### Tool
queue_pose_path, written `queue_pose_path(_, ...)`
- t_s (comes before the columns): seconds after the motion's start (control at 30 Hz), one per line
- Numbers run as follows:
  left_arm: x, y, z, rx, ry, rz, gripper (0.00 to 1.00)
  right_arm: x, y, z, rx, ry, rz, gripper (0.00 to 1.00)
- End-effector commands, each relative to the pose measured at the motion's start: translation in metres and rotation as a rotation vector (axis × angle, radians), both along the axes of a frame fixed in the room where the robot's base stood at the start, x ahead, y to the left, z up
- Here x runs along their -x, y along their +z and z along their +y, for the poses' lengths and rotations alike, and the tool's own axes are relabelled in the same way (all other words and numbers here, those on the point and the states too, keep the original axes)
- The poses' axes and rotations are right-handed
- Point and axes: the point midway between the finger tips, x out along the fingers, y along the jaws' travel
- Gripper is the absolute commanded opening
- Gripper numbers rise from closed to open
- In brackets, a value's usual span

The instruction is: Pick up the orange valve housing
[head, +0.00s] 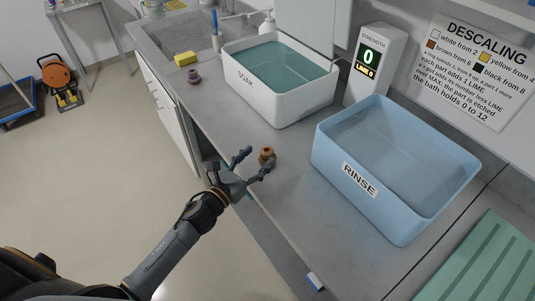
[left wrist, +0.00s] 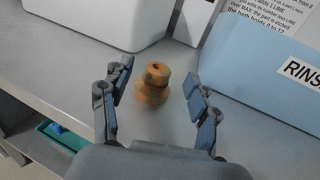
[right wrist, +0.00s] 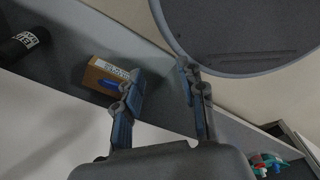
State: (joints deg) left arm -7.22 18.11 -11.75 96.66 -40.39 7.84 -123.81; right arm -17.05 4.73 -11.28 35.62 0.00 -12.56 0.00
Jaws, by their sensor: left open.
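The orange valve housing (head: 267,154) stands upright on the grey counter, in front of the gap between the white and blue tubs. In the left wrist view the housing (left wrist: 152,88) shows as a stepped round body with a small hole on top. My left gripper (head: 257,162) is open, its fingers (left wrist: 157,72) on either side of the housing in the picture; I cannot tell whether either touches it. My right gripper (right wrist: 160,70) shows only in the right wrist view, open and empty, with a small cardboard box (right wrist: 105,76) beyond its left finger.
A white SOAK tub (head: 257,99) and a blue RINSE tub (head: 335,150) flank the housing. A strength display (head: 372,62) stands behind. A green ribbed mat (head: 485,265) lies at right.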

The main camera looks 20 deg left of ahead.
Motion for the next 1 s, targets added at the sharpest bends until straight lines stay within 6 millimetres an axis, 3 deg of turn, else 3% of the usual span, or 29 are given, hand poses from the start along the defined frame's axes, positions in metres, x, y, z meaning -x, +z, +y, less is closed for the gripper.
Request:
queue_pose_path(0.47, -0.046, -0.006, -0.018, 0.001, 0.001, 0.000, 0.61, 0.004, 0.017, -0.002, 0.003, 0.002, 0.007, 0.40)
queue_pose_path(0.77, -0.051, -0.008, -0.020, 0.001, 0.000, 0.000, 0.61, 0.004, 0.017, 0.006, -0.006, 0.003, 0.008, 0.40)
queue_pose_path(0.8, -0.051, -0.008, -0.020, 0.001, 0.000, 0.000, 0.59, 0.004, 0.017, 0.007, -0.009, 0.002, 0.007, 0.40)
queue_pose_path(1.0, -0.050, -0.008, -0.019, 0.001, 0.001, 0.001, 0.18, 0.004, 0.017, 0.009, -0.011, 0.002, 0.006, 0.40)
